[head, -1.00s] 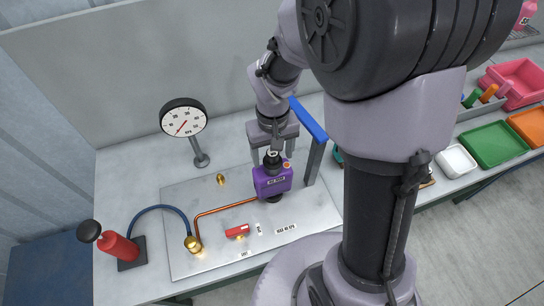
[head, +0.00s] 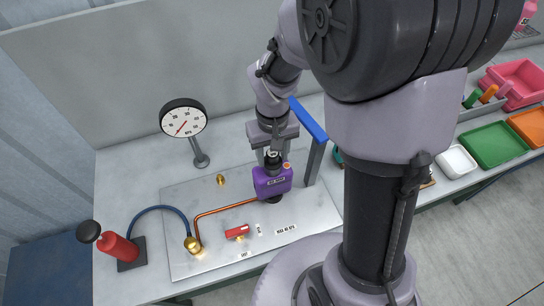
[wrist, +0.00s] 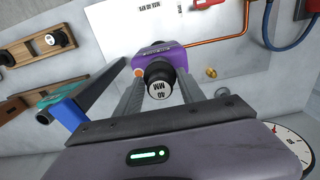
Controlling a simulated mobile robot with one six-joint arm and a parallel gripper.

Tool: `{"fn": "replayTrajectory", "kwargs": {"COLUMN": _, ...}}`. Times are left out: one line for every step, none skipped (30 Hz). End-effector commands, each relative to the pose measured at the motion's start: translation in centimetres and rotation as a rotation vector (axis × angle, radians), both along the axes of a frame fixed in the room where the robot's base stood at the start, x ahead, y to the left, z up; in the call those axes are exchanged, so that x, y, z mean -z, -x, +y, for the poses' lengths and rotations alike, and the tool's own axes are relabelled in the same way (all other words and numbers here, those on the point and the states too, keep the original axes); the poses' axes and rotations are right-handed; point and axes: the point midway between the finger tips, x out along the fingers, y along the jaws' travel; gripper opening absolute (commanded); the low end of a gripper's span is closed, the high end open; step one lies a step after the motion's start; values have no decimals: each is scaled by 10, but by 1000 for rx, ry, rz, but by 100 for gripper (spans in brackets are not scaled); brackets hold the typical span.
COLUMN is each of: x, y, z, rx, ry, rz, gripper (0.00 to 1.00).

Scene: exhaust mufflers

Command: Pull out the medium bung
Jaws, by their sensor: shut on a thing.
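A purple muffler (head: 270,184) stands on the metal plate in the head view, and it also shows in the wrist view (wrist: 180,55). A black bung (wrist: 158,71) with a white end label reading 40 MM sits in the muffler's near end in the wrist view. In the head view the bung (head: 272,155) is at the muffler's top, partly covered. My gripper (head: 273,157) is above the muffler, its two fingers on either side of the bung and shut on it. How deep the bung sits is hidden.
A blue-topped post (head: 314,150) stands close to the right of my gripper. A pressure gauge (head: 184,118), a red pump (head: 118,248), a red-handled valve (head: 237,231) and a copper pipe (head: 225,207) are to the left. Wooden racks with black bungs (wrist: 54,38) show in the wrist view.

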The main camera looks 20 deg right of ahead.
Motion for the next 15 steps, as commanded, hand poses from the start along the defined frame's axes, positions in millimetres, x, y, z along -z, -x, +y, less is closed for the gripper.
{"fn": "replayTrajectory", "kwargs": {"x": 0, "y": 0, "z": 0, "rx": 0, "ry": 0, "rz": 0, "gripper": 0}}
{"fn": "replayTrajectory", "kwargs": {"x": 0, "y": 0, "z": 0, "rx": 0, "ry": 0, "rz": 0, "gripper": 0}}
{"fn": "replayTrajectory", "kwargs": {"x": 0, "y": 0, "z": 0, "rx": 0, "ry": 0, "rz": 0, "gripper": 0}}
{"fn": "replayTrajectory", "kwargs": {"x": 0, "y": 0, "z": 0, "rx": 0, "ry": 0, "rz": 0, "gripper": 0}}
{"fn": "replayTrajectory", "kwargs": {"x": 0, "y": 0, "z": 0, "rx": 0, "ry": 0, "rz": 0, "gripper": 0}}
{"fn": "replayTrajectory", "kwargs": {"x": 0, "y": 0, "z": 0, "rx": 0, "ry": 0, "rz": 0, "gripper": 0}}
{"fn": "replayTrajectory", "kwargs": {"x": -1, "y": 0, "z": 0, "rx": 0, "ry": 0, "rz": 0, "gripper": 0}}
{"fn": "replayTrajectory", "kwargs": {"x": -1, "y": 0, "z": 0, "rx": 0, "ry": 0, "rz": 0, "gripper": 0}}
{"fn": "replayTrajectory", "kwargs": {"x": -2, "y": 0, "z": 0, "rx": 0, "ry": 0, "rz": 0, "gripper": 0}}
{"fn": "replayTrajectory", "kwargs": {"x": -4, "y": 0, "z": 0, "rx": 0, "ry": 0, "rz": 0, "gripper": 0}}
{"fn": "replayTrajectory", "kwargs": {"x": -5, "y": 0, "z": 0, "rx": 0, "ry": 0, "rz": 0, "gripper": 0}}
{"fn": "replayTrajectory", "kwargs": {"x": -7, "y": 0, "z": 0, "rx": 0, "ry": 0, "rz": 0, "gripper": 0}}
{"fn": "replayTrajectory", "kwargs": {"x": -8, "y": 0, "z": 0, "rx": 0, "ry": 0, "rz": 0, "gripper": 0}}
{"fn": "replayTrajectory", "kwargs": {"x": -9, "y": 0, "z": 0, "rx": 0, "ry": 0, "rz": 0, "gripper": 0}}
{"fn": "replayTrajectory", "kwargs": {"x": -11, "y": 0, "z": 0, "rx": 0, "ry": 0, "rz": 0, "gripper": 0}}
